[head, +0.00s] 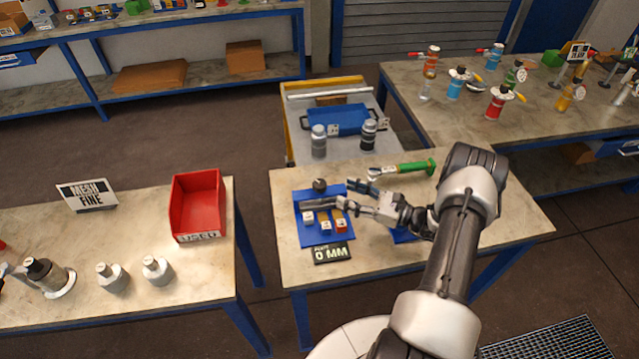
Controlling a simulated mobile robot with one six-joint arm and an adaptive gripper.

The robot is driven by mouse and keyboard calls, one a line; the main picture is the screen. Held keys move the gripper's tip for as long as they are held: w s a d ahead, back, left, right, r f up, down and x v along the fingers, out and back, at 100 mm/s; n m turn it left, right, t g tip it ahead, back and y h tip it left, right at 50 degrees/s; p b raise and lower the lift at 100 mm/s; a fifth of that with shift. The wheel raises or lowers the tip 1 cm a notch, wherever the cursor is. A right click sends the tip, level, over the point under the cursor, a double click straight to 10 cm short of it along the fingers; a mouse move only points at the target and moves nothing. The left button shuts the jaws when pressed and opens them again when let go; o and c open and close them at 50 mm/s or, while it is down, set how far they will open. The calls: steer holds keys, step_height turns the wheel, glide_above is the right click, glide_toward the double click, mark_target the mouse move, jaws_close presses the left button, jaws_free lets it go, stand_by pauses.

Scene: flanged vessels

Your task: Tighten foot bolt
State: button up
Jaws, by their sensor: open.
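My gripper (348,193) is open above the blue mat (301,233) on the middle table, its fingers pointing left. A green-handled tool (412,167) lies behind the gripper. No foot bolt can be made out at this size. My arm hides part of the table's right side.
A sign reading 0 MM (331,252) stands at the table's front. The left table holds a red bin (198,203) and grey vessels (112,277). A cart (290,140) carries a blue case (340,119) and two bottles. Several coloured vessels (500,100) stand on the right table.

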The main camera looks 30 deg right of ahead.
mark_target(319, 183)
steer(key=x, duration=1)
steer(key=c, duration=1)
steer(key=shift+a, duration=0.1)
steer(key=shift+c, duration=0.2)
steer(key=m+t+h+p, duration=0.1)
steer(key=m+h, duration=0.1)
steer(key=shift+t+h, duration=0.3)
steer(key=shift+m+t+h+p, duration=0.2)
steer(key=shift+m+t+h, duration=0.25)
steer(key=shift+m+h, duration=0.85)
steer(key=shift+m+t+h+p, duration=0.15)
steer(key=shift+m+t+h, duration=0.5)
steer(key=shift+h, duration=1.05)
steer(key=shift+f+m, duration=0.1)
steer(key=shift+m, duration=0.15)
